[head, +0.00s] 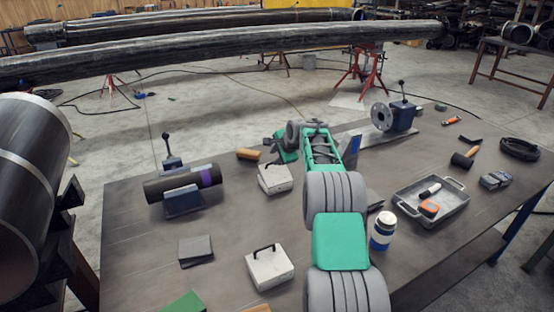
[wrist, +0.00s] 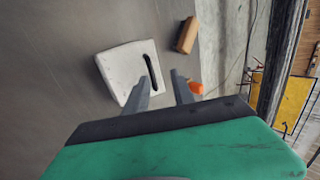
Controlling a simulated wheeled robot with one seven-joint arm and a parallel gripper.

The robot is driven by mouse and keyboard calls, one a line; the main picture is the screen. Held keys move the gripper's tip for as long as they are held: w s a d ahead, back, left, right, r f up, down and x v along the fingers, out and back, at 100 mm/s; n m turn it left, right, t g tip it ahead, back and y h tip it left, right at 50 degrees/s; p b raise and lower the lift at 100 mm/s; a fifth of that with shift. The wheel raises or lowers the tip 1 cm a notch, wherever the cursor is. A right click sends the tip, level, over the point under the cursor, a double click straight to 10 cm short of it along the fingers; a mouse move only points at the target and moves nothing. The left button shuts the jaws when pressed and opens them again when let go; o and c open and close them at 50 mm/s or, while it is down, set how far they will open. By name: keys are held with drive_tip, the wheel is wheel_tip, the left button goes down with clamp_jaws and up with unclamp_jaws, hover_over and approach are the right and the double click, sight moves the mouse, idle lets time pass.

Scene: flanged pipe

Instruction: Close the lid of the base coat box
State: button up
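Two white boxes with dark handles are on the table in the head view. One box (head: 275,181) is near the middle, the other (head: 269,268) nearer the front. No label is readable, so I cannot tell which is the base coat box. Both look flat-topped, with no raised lid visible. My gripper (head: 281,150) is just behind the middle box in the head view. In the wrist view a white box (wrist: 122,72) lies beyond my gripper (wrist: 164,86), whose two fingers are apart with nothing between them. One finger overlaps the box's edge; I cannot tell whether it touches.
A brown block (head: 248,153) lies beside the middle box. A dark pipe piece (head: 180,184) rests on a support at left. A white-and-blue jar (head: 382,231) and a metal tray (head: 444,211) stand at right. A dark flat block (head: 195,250) lies at front left.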

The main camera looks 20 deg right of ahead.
drive_tip(key=shift+s+r, duration=0.3)
drive_tip(key=shift+s, duration=0.1)
